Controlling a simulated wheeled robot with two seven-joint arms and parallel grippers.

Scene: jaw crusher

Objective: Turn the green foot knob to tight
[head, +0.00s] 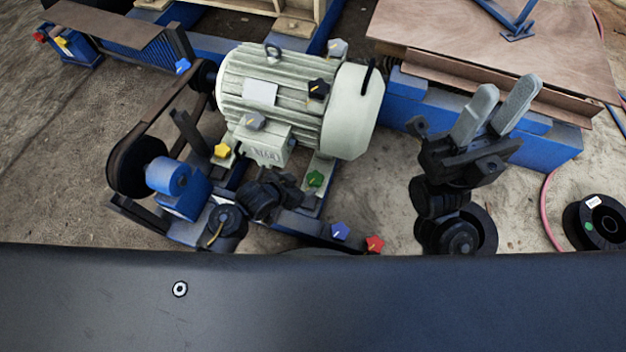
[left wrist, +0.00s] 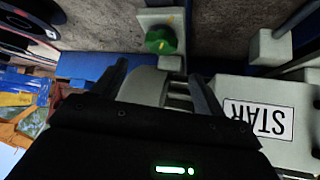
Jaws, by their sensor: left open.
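The green foot knob (head: 315,178) sits on a pale foot of the grey-green motor (head: 290,95), on the near right side of the motor. In the left wrist view the green knob (left wrist: 160,40) shows a yellow mark and lies beyond the fingertips, clear of them. My left gripper (head: 285,188) is just left of the knob in the head view, low beside the motor; in the left wrist view (left wrist: 160,78) its fingers are apart with nothing held. My right gripper (head: 496,108) is raised at the right, its grey fingers apart and empty, far from the knob.
A belt and pulley (head: 140,165) are left of the motor. A blue beam (head: 550,145) and a black spool (head: 597,222) lie at the right.

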